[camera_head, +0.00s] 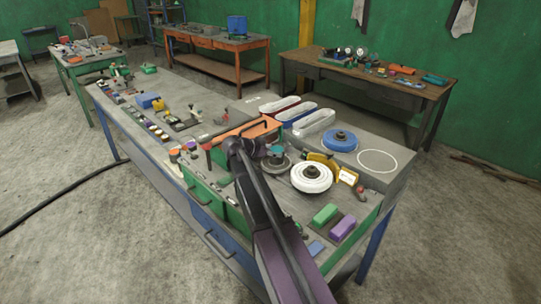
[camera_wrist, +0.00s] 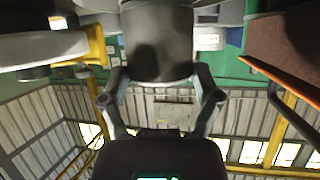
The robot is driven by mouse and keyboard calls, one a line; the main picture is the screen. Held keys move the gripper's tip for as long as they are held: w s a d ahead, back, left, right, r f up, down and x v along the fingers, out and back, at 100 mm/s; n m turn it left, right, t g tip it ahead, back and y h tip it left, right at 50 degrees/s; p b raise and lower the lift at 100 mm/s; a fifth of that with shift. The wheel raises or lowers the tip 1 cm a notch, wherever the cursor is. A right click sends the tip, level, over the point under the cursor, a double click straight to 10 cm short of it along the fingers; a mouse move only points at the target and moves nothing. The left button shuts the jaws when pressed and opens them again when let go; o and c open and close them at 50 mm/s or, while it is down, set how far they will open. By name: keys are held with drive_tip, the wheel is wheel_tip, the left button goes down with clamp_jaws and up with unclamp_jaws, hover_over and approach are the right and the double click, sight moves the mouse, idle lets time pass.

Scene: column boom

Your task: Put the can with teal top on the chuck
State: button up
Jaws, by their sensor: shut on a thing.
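My gripper (camera_head: 262,150) is over the middle of the bench, at the end of my dark arm. In the wrist view my gripper (camera_wrist: 158,72) has its two fingers on either side of a dark grey can (camera_wrist: 157,42) and is shut on it. The can's teal top (camera_head: 277,149) shows just beside the gripper in the head view. A grey round chuck-like disc (camera_head: 276,164) lies right below the can; the gripper and arm hide part of it. I cannot tell whether the can touches the disc.
A blue wheel (camera_head: 340,141) and a bare white ring (camera_head: 377,161) are farther right.

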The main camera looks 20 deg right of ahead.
drive_tip(key=shift+f, duration=0.15)
drive_tip(key=o, duration=1.1)
drive_tip(key=shift+r, duration=0.2)
drive_tip(key=shift+r, duration=0.1)
drive_tip(key=shift+p+v, duration=2.6)
drive_tip(key=shift+v, duration=3.35)
